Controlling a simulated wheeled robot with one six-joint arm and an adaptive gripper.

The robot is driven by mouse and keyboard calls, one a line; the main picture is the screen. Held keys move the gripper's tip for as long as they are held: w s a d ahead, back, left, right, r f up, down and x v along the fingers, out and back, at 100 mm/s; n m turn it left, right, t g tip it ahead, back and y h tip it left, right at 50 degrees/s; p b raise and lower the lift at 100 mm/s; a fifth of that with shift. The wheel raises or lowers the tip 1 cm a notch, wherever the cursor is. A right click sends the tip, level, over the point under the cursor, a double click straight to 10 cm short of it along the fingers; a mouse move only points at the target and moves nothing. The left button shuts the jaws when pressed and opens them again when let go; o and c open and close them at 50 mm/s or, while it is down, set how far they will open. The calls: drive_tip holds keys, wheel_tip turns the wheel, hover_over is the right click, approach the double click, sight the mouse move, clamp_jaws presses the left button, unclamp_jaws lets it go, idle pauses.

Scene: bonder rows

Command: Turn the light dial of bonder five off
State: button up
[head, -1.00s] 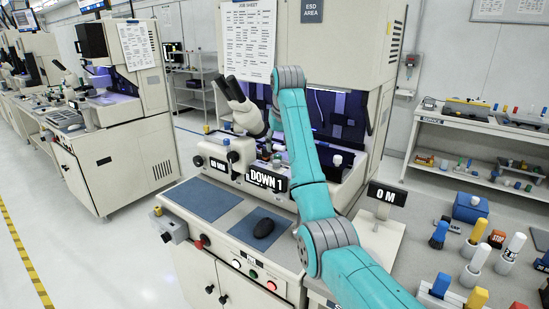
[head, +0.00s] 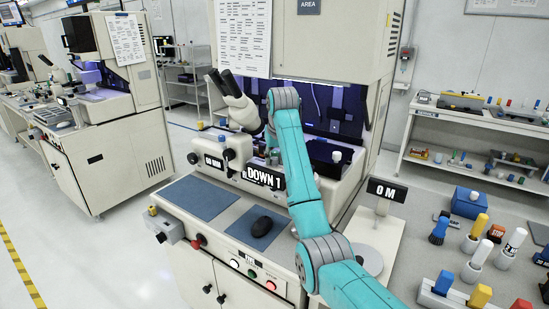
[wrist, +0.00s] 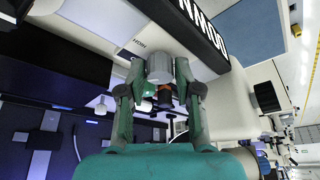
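In the wrist view a grey ribbed dial (wrist: 159,67) stands on a pale panel, with small upside-down lettering like "HIGH" beside it. My gripper (wrist: 158,78) has one finger on each side of this dial. Narrow gaps seem to show between the fingers and the dial, so it looks open around it. That view does not show the grey dial clearly, and no number five can be read on the bonder.
A "DOWN 1" sign (head: 263,177) and black side knobs (head: 229,154) are close to my arm. The microscope eyepieces (head: 232,88) rise beside it. A black mouse (head: 262,226) lies on a blue mat. A bench with several tools and a blue box (head: 469,201) is at right.

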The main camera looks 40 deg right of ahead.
clamp_jaws()
drive_tip(key=shift+n, duration=0.3)
drive_tip(key=n+y, duration=0.2)
drive_tip(key=n, duration=0.2)
drive_tip(key=shift+d+n, duration=0.15)
drive_tip(key=shift+n, duration=0.15)
drive_tip(key=n+y, duration=0.1)
drive_tip(key=n, duration=0.3)
drive_tip(key=shift+y, duration=0.4)
drive_tip(key=n+g+y, duration=0.1)
drive_tip(key=n, duration=0.5)
drive_tip(key=shift+w+d+n+g+y, duration=0.1)
drive_tip(key=shift+d+n+g+y, duration=0.05)
drive_tip(key=shift+n+g+y, duration=0.65)
drive_tip(key=shift+n+g, duration=0.4)
drive_tip(key=shift+n, duration=1.8)
